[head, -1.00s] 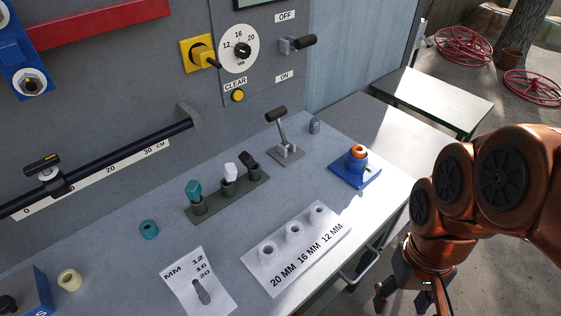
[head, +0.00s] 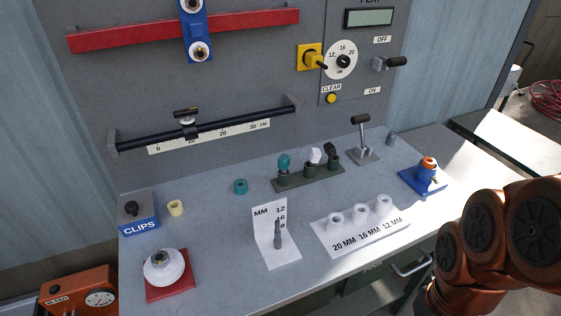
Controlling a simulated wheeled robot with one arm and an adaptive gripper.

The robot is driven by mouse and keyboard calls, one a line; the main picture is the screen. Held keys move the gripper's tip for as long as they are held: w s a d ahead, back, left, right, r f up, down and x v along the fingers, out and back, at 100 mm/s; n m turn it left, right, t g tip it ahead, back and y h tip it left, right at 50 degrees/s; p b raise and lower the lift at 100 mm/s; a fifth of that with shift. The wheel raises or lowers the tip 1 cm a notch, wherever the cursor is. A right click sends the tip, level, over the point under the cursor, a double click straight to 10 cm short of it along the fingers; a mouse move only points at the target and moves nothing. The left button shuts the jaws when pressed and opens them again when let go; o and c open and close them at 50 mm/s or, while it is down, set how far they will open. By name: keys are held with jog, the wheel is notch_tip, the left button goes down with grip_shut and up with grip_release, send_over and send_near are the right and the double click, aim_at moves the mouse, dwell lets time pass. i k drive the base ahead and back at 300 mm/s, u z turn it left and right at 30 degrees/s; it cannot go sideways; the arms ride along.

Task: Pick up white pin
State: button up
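The white pin (head: 315,156) stands upright in the middle place of a dark green rack (head: 306,180) on the bench. A teal pin (head: 284,162) stands to its left and a black pin (head: 331,150) to its right, both in the same rack. Nothing touches the white pin's top. My arm shows at the lower right, well to the right of and nearer than the rack. My gripper is below the picture edge and out of view.
A lever (head: 362,140) stands right of the rack, with a blue and orange piece (head: 424,175) farther right. In front are a white three-hole block (head: 335,243) and an upright gauge card (head: 263,222). A teal ring (head: 240,187) lies left of the rack.

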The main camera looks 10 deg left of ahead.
aim_at(314, 154)
jog(key=u, duration=0.25)
jog(key=i, duration=0.4)
jog(key=u, duration=1.05)
jog(key=k, duration=1.05)
jog(key=u, duration=1.7)
jog(key=i, duration=0.8)
jog(key=z, duration=1.05)
jog(key=i, duration=0.75)
jog(key=z, duration=0.8)
